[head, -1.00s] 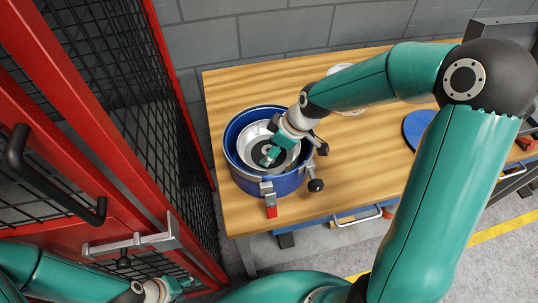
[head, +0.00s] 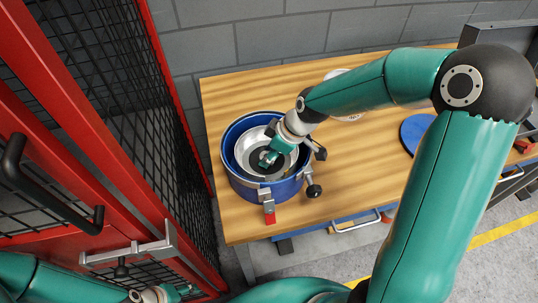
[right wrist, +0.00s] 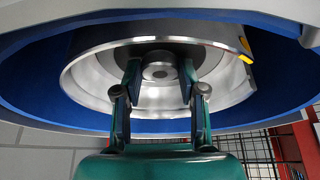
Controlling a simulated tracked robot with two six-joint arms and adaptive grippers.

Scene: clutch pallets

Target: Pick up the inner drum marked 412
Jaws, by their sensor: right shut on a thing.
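A silver inner drum (head: 245,148) sits inside a round blue housing (head: 243,186) on the wooden table. In the right wrist view the drum (right wrist: 85,75) shows a shiny inner wall, a central hub (right wrist: 158,70) and a yellow mark on its rim. No number is legible. My right gripper (head: 267,158) reaches down into the drum. In the right wrist view its fingers (right wrist: 160,75) stand on either side of the hub, shut on the drum at its middle. My left gripper (head: 165,294) shows only partly at the bottom left; its jaws are unclear.
The housing has clamps and black knobs (head: 314,191) on its outside. A flat blue disc (head: 416,131) and a pale round part (head: 347,116) lie to the right, partly behind my arm. A red mesh cage (head: 110,140) stands close on the left. The table's front middle is clear.

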